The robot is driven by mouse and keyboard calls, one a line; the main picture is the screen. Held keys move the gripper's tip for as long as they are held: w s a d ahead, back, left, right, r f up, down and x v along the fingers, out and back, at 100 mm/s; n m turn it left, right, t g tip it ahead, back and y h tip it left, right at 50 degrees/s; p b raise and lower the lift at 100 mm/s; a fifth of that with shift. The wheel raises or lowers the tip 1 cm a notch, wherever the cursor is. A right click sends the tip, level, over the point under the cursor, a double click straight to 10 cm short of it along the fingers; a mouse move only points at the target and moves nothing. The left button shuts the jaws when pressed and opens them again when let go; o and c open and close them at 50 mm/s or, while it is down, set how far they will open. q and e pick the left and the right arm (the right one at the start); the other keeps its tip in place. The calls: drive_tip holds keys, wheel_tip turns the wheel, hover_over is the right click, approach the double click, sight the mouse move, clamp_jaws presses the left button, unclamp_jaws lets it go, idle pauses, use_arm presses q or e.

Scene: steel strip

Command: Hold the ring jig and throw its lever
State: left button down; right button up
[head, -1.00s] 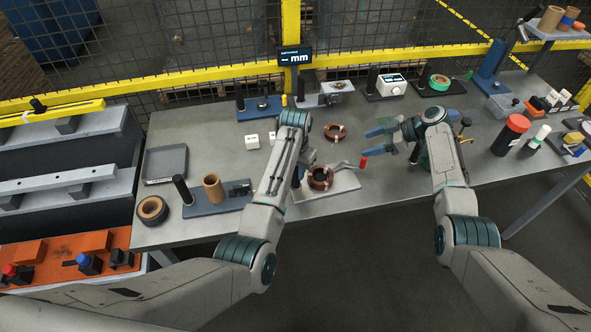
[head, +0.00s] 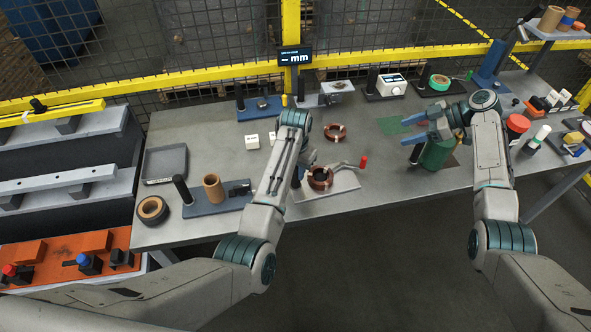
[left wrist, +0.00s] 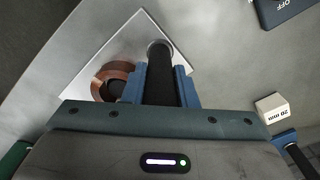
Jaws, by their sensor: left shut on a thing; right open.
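The ring jig is a pale plate (head: 340,190) at the table's front middle, with a copper-brown ring (head: 320,178) on it. Its lever ends in a red knob (head: 364,161) to the right of the ring. My left gripper (head: 298,178) is at the plate's left side, mostly hidden by its own arm. In the left wrist view its blue fingers close on the jig's black upright post (left wrist: 161,80), beside the ring (left wrist: 108,82). My right gripper (head: 408,128) is open and empty, to the right of the red knob and apart from it.
A green cylinder (head: 438,153) stands under my right gripper. Another copper ring (head: 335,132) lies behind the jig. A white 20 mm block (left wrist: 273,108) shows in the left wrist view. The table's front edge is close to the jig.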

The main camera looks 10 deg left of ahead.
use_arm(q)
drive_tip(key=c, duration=1.1)
unclamp_jaws()
drive_tip(key=shift+f, duration=0.1)
wheel_tip(320, 180, up, 12)
